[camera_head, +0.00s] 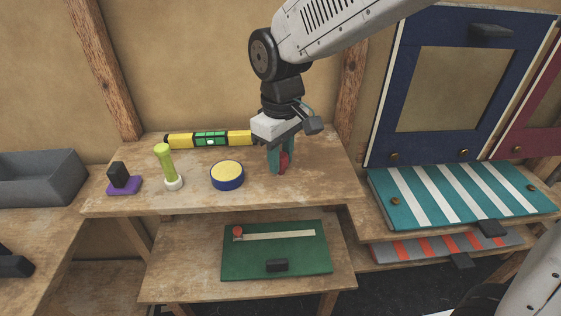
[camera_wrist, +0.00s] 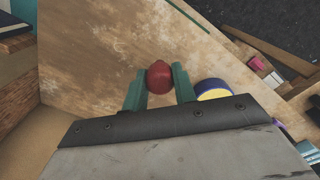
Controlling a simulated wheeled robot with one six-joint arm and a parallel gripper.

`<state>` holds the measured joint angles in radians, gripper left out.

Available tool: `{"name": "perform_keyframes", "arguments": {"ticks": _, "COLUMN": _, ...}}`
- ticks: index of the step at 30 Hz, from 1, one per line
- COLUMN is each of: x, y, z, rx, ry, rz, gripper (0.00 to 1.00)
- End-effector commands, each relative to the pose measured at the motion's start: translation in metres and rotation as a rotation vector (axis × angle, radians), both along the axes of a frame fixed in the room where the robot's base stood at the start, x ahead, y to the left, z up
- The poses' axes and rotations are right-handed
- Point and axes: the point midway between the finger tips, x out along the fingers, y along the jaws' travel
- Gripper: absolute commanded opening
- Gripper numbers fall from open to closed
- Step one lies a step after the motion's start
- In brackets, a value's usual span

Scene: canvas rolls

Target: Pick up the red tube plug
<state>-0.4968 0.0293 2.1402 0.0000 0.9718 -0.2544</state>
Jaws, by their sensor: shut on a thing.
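The red tube plug (camera_wrist: 159,77) is between the two green fingers of my gripper (camera_wrist: 158,86) in the wrist view. In the head view the red plug (camera_head: 284,161) shows at the fingers of my gripper (camera_head: 281,160), partly hidden by them. My gripper points down over the right part of the upper wooden table and is shut on the plug. The plug is at or just above the tabletop; I cannot tell whether it touches.
On the upper table (camera_head: 310,192) are a blue and yellow round tin (camera_head: 227,175), a lime-green handled tool (camera_head: 166,165), a purple-based block (camera_head: 122,180) and a yellow level (camera_head: 209,139). A green board (camera_head: 275,262) lies on the lower shelf. Striped panels (camera_head: 455,195) are at right.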

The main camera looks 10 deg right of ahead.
Motion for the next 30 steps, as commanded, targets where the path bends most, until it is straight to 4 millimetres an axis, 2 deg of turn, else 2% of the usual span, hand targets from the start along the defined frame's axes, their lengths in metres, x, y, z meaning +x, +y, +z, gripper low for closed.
{"name": "perform_keyframes", "arguments": {"ticks": 4, "x": -0.004, "y": 0.000, "z": 0.019, "rx": 0.001, "ry": -0.001, "rz": 0.001, "gripper": 0.06}}
{"name": "perform_keyframes", "arguments": {"ticks": 8, "x": -0.033, "y": 0.001, "z": 0.021, "rx": 0.001, "ry": -0.001, "rz": 0.004, "gripper": 0.06}}
{"name": "perform_keyframes", "arguments": {"ticks": 15, "x": -0.099, "y": 0.003, "z": 0.027, "rx": 0.002, "ry": -0.002, "rz": 0.006, "gripper": 0.06}}
{"name": "perform_keyframes", "arguments": {"ticks": 21, "x": -0.140, "y": 0.004, "z": 0.030, "rx": 0.001, "ry": -0.001, "rz": 0.005, "gripper": 0.06}}
{"name": "perform_keyframes", "arguments": {"ticks": 25, "x": -0.154, "y": 0.005, "z": 0.031, "rx": 0.001, "ry": -0.001, "rz": 0.003, "gripper": 0.06}}
{"name": "perform_keyframes", "arguments": {"ticks": 30, "x": -0.160, "y": 0.005, "z": 0.031, "rx": -0.001, "ry": 0.001, "rz": 0.001, "gripper": 0.06}}
